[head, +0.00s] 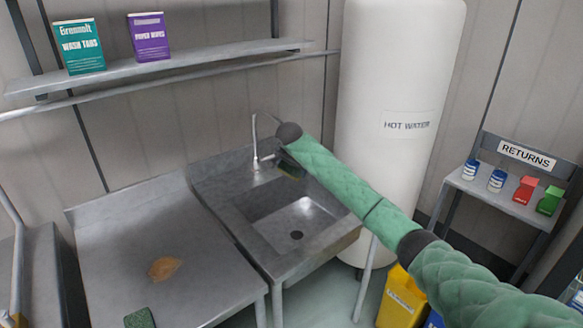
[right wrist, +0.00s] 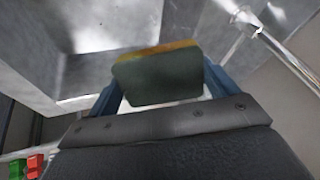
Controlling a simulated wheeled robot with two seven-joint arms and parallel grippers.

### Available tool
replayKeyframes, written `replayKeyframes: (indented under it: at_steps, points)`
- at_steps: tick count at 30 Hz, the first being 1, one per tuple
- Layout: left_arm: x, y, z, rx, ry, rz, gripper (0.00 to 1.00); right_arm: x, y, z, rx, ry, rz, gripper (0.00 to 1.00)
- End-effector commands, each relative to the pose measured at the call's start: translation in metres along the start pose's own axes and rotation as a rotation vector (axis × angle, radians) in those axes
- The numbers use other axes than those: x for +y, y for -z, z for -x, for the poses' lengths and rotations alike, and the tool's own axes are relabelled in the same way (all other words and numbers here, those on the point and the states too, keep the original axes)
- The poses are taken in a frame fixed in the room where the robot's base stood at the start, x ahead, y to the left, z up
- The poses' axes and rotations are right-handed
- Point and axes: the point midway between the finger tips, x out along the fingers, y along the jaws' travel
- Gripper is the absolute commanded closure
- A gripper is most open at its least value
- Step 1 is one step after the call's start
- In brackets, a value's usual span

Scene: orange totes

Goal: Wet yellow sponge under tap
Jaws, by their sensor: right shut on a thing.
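My right gripper (head: 287,167) is over the sink (head: 262,233), beside the tap (head: 256,157). In the right wrist view its blue fingers (right wrist: 158,88) are shut on the yellow sponge (right wrist: 155,80), which shows a dark grey-green face and a yellow edge. In the head view the sponge is mostly hidden by the arm and only a small dark and yellowish part shows. The tap also shows in the right wrist view (right wrist: 243,28), apart from the sponge. I cannot tell if water is running. My left gripper is not in view.
A steel counter (head: 205,285) left of the sink bears an orange-brown patch (head: 164,268) and a dark green pad (head: 139,318). A shelf (head: 200,62) with two boxes is above. A white hot water tank (head: 385,70) stands behind; a returns stand (head: 520,205) is at right.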

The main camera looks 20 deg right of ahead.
Motion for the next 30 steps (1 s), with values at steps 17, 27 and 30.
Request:
replayKeyframes:
  at_steps: [17,27,30]
  points:
    - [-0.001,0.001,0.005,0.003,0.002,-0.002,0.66,0.012,-0.013,0.010,0.000,0.000,0.000,0.33]
    - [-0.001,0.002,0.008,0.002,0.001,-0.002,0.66,0.024,-0.028,0.020,0.001,0.000,0.001,0.33]
    - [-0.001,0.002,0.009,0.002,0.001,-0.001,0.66,0.028,-0.032,0.023,0.000,0.000,0.001,0.33]
